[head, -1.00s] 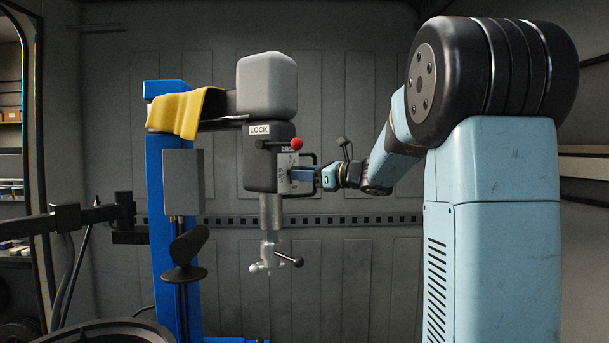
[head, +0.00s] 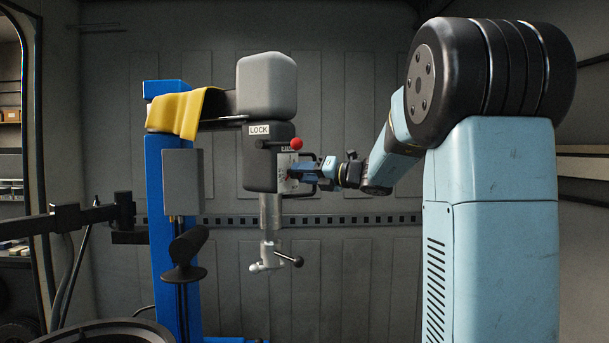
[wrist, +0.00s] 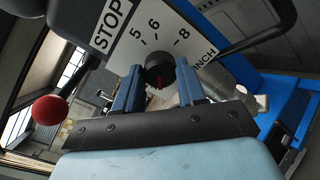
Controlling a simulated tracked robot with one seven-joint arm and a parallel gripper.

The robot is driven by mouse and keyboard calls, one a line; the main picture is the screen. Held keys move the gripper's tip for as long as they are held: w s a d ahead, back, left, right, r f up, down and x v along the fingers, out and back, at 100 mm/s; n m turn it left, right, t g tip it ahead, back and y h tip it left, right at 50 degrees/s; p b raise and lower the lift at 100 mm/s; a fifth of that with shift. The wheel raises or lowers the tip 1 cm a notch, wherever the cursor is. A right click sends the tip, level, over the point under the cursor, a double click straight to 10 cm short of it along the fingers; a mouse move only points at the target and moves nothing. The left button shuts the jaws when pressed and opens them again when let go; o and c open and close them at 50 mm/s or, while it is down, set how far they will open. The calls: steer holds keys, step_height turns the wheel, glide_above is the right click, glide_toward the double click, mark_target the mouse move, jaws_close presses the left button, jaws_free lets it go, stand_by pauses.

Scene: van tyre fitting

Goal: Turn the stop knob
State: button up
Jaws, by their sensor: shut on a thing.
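The stop knob (wrist: 158,70) is a small black round knob with a red mark, on a white dial plate (wrist: 140,35) printed STOP, 5, 6, 8 and INCH. In the wrist view my gripper (wrist: 159,80) has its two blue fingers on either side of the knob, shut on it. The red mark shows on the knob's near face, between the fingers. In the head view my gripper (head: 302,171) reaches in from the right to the dial plate (head: 285,180) on the side of the dark machine head. The knob itself is hidden there.
A red ball lever (head: 296,143) sticks out just above the dial, under a LOCK label (head: 259,129); the ball is also at left in the wrist view (wrist: 49,109). A black bar (wrist: 245,35) runs close beside the dial. A blue column (head: 168,240) stands left.

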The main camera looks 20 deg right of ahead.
steer(key=m, duration=0.5)
steer(key=shift+f+m, duration=0.1)
steer(key=shift+m, duration=0.3)
stand_by(0.4)
steer(key=o, duration=1.1)
steer(key=shift+w, duration=0.1)
steer(key=v, duration=1.3)
steer(key=shift+s+d, duration=0.3)
